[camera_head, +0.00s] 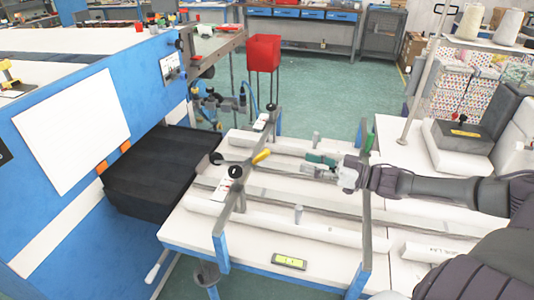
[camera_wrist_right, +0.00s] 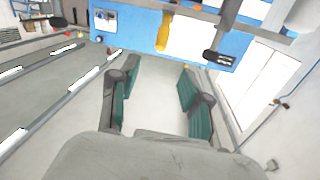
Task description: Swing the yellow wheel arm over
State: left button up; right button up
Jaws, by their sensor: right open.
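The yellow wheel arm (camera_head: 261,157) is a short yellow lever beside the grey crossbar on the white table, near a black round knob (camera_head: 236,171). In the right wrist view a yellow piece (camera_wrist_right: 163,32), apparently the same lever, stands ahead near the top. My right gripper (camera_head: 312,164) reaches in from the right, to the right of the lever and apart from it. Its green-padded fingers are spread, with nothing between them in the wrist view (camera_wrist_right: 158,92). My left gripper is not in view.
Grey rails and padded white rolls lie along the white table (camera_head: 250,252). A second crossbar (camera_head: 365,220) stands near my right gripper. A red box (camera_head: 263,52) stands behind. A black bin-like block (camera_head: 155,172) and a blue panel (camera_head: 150,75) are at the left.

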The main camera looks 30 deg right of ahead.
aim_at(269, 152)
jog(key=x, duration=1.2)
jog(key=shift+w+a+r, duration=0.1)
jog(key=shift+w, duration=0.05)
jog(key=shift+w+a+p, duration=0.25)
jog(key=shift+w+p, duration=0.05)
jog(key=shift+w, duration=0.05)
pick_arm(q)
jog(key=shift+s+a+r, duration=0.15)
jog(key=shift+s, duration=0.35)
pick_arm(e)
grip_shut()
